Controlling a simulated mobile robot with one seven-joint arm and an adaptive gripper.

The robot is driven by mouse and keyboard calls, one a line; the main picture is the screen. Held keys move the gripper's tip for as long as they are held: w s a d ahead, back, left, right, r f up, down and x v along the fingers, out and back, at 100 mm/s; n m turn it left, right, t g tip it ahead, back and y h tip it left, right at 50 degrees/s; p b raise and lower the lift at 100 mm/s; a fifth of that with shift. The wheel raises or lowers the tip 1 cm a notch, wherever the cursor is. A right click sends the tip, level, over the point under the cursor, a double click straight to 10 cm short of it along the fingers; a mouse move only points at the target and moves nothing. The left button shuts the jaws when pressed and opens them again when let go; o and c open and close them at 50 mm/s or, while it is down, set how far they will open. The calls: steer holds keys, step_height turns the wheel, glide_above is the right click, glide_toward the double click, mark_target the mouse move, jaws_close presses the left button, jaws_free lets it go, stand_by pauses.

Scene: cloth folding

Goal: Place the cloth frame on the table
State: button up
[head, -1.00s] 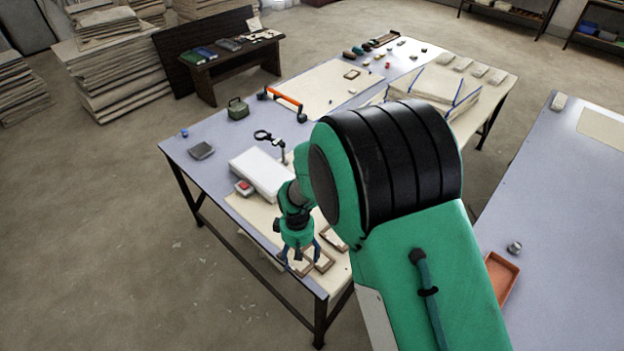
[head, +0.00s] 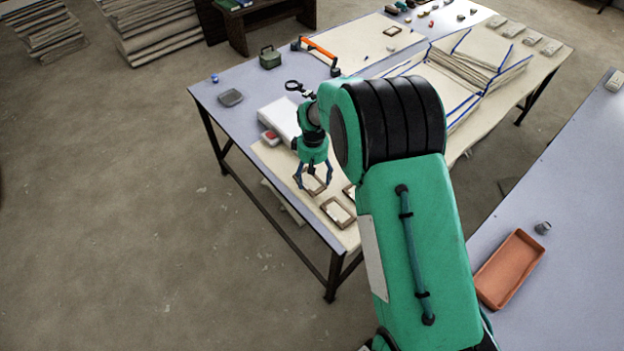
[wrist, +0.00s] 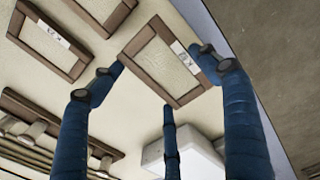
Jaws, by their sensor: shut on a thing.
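The cloth frame (head: 314,189) is a small brown wooden rectangle around pale cloth, with a white label. It shows large in the wrist view (wrist: 160,62). My gripper (head: 313,184) points down over it at the near left part of the table (head: 232,125). In the wrist view my gripper's blue fingers (wrist: 160,75) are at both sides of the frame, shut on it, with a third finger below. The frame is close to the table's edge; I cannot tell whether it touches the surface.
A second similar frame (head: 338,212) lies close by, and another is partly behind my arm. A green box (head: 270,58) and an orange-handled tool (head: 320,48) are farther back.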

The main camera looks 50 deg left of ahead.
mark_target(312, 178)
steer(key=shift+w+a+f, duration=0.1)
steer(key=shift+w+a, duration=0.4)
steer(key=shift+a, duration=0.35)
steer(key=shift+f+b, duration=0.75)
steer(key=shift+f, duration=1)
steer(key=shift+f, duration=0.1)
steer(key=o, duration=1.1)
step_height(312, 178, up, 12)
steer(key=p, duration=0.3)
